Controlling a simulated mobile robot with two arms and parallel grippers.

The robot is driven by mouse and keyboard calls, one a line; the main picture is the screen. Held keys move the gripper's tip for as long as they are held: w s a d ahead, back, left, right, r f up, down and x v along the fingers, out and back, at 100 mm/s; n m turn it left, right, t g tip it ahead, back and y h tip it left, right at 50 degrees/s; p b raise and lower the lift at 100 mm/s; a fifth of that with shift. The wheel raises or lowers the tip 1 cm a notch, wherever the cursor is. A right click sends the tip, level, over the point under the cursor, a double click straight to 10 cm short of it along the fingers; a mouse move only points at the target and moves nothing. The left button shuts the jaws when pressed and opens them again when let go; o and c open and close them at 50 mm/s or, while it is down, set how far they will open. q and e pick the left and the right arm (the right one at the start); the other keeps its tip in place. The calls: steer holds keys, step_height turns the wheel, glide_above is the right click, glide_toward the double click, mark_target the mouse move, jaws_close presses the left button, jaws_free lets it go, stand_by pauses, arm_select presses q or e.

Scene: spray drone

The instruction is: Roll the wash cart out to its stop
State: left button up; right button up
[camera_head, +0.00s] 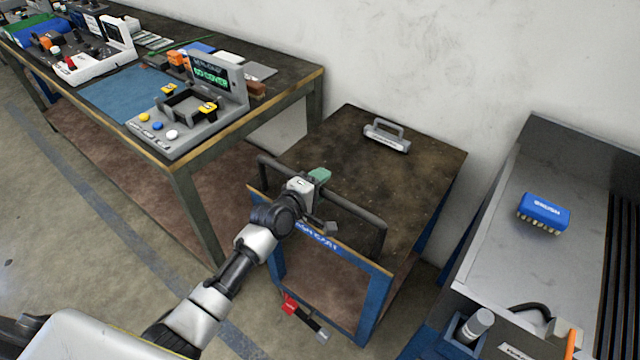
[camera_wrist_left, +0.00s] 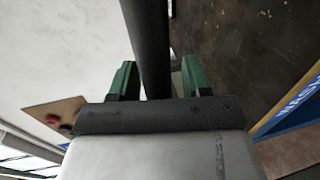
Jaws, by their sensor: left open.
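The wash cart (camera_head: 345,160) has a dark, stained top and a blue frame with a lettered front edge. It stands by the wall, between the long workbench and the steel wash station. Its black handle bar (camera_head: 360,222) runs across the near side. My left gripper (camera_head: 322,190) is at this bar, left of its middle. In the left wrist view the bar (camera_wrist_left: 149,45) passes between the two green fingers (camera_wrist_left: 157,80), which are open with gaps beside it. My right gripper is not in view.
A grey metal block with a handle (camera_head: 387,138) sits on the cart top. The workbench (camera_head: 190,168) with control panels stands left. The steel wash station (camera_head: 490,240) with a blue brush (camera_head: 543,212) stands close on the right. Floor at left is clear.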

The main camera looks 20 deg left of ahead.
arm_select(q)
steer(key=shift+w, duration=0.1)
jaws_close()
stand_by(0.4)
